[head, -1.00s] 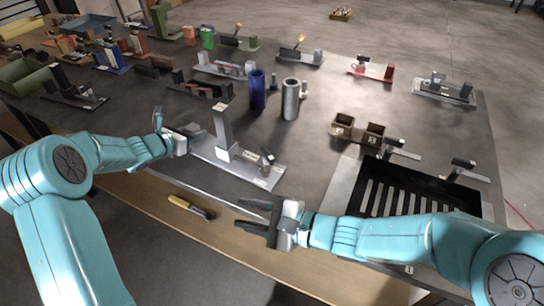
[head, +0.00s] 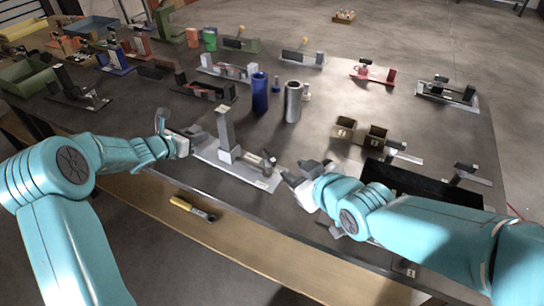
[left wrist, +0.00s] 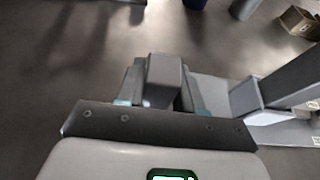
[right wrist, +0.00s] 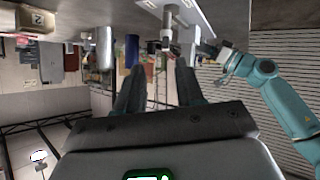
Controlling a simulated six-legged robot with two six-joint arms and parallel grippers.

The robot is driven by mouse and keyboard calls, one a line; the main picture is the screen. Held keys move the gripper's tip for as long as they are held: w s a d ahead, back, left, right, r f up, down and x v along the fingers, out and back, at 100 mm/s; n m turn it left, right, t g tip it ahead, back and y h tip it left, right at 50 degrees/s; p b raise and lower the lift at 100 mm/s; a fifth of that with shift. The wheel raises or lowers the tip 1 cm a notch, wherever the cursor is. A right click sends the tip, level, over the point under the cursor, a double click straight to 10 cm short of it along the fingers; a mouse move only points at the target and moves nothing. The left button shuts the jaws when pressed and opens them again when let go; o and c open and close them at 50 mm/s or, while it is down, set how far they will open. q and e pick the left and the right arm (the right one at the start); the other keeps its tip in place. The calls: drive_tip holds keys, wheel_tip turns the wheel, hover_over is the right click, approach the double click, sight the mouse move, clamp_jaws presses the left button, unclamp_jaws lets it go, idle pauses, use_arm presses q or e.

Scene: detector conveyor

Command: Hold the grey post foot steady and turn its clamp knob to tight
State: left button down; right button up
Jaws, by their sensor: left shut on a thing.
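The grey post foot (head: 238,168) lies on the near part of the table, a long light-grey plate with an upright post (head: 225,130). Its clamp knob (head: 268,160) stands at the plate's right end. My left gripper (head: 190,133) is shut on a dark grey block (left wrist: 164,76) at the plate's left end; the left wrist view shows the block between the fingers. My right gripper (head: 291,174) is just right of the knob. In the right wrist view its fingers (right wrist: 160,68) are apart, with the knob (right wrist: 166,42) beyond the tips, not between them.
A blue cylinder (head: 260,92) and a silver cylinder (head: 293,101) stand behind the post. A dark slotted tray (head: 420,184) is partly behind my right arm.

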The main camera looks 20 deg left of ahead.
sight(270, 157)
drive_tip(key=w+a+f, duration=0.1)
drive_tip(key=w+a, duration=0.1)
drive_tip(key=w+a+f+m+y, duration=0.1)
drive_tip(key=w+a, duration=0.1)
drive_tip(key=a, duration=0.1)
drive_tip(key=w+a+f+m, duration=0.1)
drive_tip(key=w+a+f, duration=0.1)
drive_tip(key=a, duration=0.1)
drive_tip(key=shift+a+y, duration=0.2)
drive_tip(key=shift+y, duration=0.1)
drive_tip(key=shift+s, duration=0.1)
drive_tip(key=shift+c, duration=0.3)
clamp_jaws()
